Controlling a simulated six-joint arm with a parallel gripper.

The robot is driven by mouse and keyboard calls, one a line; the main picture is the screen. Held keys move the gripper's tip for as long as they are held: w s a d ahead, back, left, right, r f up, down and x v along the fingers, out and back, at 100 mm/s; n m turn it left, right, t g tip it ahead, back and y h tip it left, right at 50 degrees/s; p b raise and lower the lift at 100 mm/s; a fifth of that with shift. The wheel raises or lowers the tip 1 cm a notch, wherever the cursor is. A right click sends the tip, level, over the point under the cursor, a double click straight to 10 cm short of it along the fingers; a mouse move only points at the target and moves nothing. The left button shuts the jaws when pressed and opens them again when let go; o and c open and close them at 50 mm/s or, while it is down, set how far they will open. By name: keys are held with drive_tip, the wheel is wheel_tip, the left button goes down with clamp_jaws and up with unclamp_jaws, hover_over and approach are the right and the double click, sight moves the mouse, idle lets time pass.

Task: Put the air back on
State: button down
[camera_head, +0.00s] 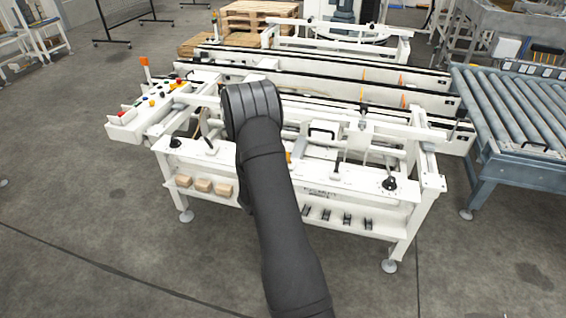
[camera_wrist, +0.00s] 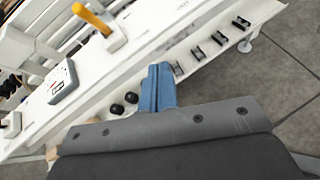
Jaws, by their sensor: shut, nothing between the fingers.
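My gripper (camera_wrist: 158,68) shows in the wrist view as two blue fingers pressed together, with nothing between them. It is over the front edge of the white machine frame; in the head view my arm hides it. A yellow-orange handle (camera_wrist: 90,17) stands on the machine, up and left of the fingers and apart from them. A bit of orange beside my arm in the head view (camera_head: 288,157) may be the same handle. A grey box with a pale face (camera_wrist: 62,82) is left of the fingers. I cannot tell for certain which part is the air valve.
Two black round knobs (camera_wrist: 124,103) sit close left of the fingers. Several black clips (camera_wrist: 198,53) lie on the lower shelf, and wooden blocks (camera_head: 203,185) lie at its left. A control panel (camera_head: 140,112) is at left, a roller conveyor (camera_head: 515,115) at right. The front floor is clear.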

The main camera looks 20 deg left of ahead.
drive_tip(key=s+a+r+n+t+y, duration=0.1)
drive_tip(key=a+r+n+t+y, duration=0.1)
drive_tip(key=a, duration=0.4)
drive_tip(key=shift+a+r+n, duration=0.3)
drive_tip(key=shift+r, duration=0.55)
drive_tip(key=w+r+x, duration=0.1)
drive_tip(key=r+x, duration=0.1)
drive_tip(key=x, duration=1)
drive_tip(key=shift+w+d+r, duration=0.25)
drive_tip(key=shift+w+d, duration=0.1)
